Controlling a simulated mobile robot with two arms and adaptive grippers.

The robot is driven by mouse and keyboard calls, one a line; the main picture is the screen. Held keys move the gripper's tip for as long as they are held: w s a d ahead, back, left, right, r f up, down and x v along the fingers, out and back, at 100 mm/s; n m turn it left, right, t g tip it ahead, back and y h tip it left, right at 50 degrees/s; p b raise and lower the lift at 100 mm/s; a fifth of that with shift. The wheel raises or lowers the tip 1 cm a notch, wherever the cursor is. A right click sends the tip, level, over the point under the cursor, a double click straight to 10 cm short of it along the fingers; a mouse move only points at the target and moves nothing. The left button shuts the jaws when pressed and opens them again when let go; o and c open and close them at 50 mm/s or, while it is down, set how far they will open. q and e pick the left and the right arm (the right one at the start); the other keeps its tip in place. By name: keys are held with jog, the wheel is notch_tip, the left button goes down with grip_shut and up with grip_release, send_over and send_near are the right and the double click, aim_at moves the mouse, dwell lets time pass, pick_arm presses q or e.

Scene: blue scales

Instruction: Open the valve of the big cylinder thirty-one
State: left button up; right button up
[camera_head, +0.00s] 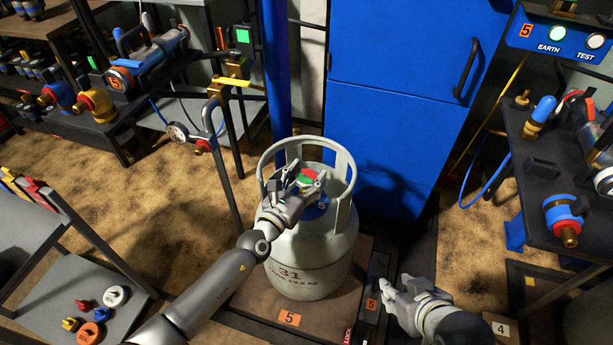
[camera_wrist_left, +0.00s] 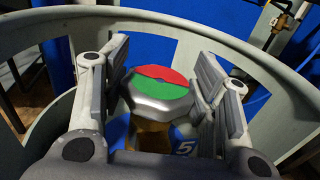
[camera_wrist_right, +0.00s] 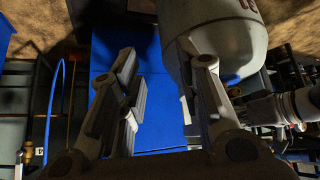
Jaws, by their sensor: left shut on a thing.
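The big grey cylinder (camera_head: 312,262), marked 31, stands upright on a brown base plate labelled 5 in the head view. Its collar ring (camera_head: 268,158) surrounds the valve knob (camera_head: 308,175), which has a red half and a green half. The knob fills the middle of the left wrist view (camera_wrist_left: 158,92). My left gripper (camera_head: 304,183) reaches inside the collar and is shut on the knob, one finger on each side. My right gripper (camera_head: 397,292) is open and empty, low to the right of the cylinder. Its spread fingers show in the right wrist view.
A blue cabinet (camera_head: 395,75) stands close behind the cylinder. Shelving with blue and yellow fittings (camera_head: 97,103) is at the left, with a pressure gauge (camera_head: 177,131) nearby. A dark table (camera_head: 535,160) with valves is at the right. Loose knobs (camera_head: 89,333) lie at lower left.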

pick_arm(q)
jog(key=shift+c, duration=0.4)
jog(key=n+y+p, duration=0.1)
jog(key=p, duration=0.1)
jog(key=n+t+y+p, duration=0.1)
jog(key=y, duration=0.1)
jog(key=shift+d+r+t+p, duration=0.1)
jog(key=shift+r+t+p, duration=0.1)
jog(key=shift+t+p, duration=0.15)
jog(key=shift+f+n+y, duration=0.2)
jog(key=shift+n+y, duration=0.4)
jog(key=shift+y, duration=0.2)
pick_arm(e)
jog(key=s+d+f+g+h, duration=0.1)
jog(key=s+d+f+g, duration=0.1)
jog(key=s+g, duration=0.2)
jog(key=shift+s+f, duration=0.15)
jog(key=shift+s, duration=1)
pick_arm(q)
jog(key=o, duration=1)
jog(key=shift+o, duration=0.2)
jog(key=v, duration=1.2)
jog(key=shift+f, duration=0.1)
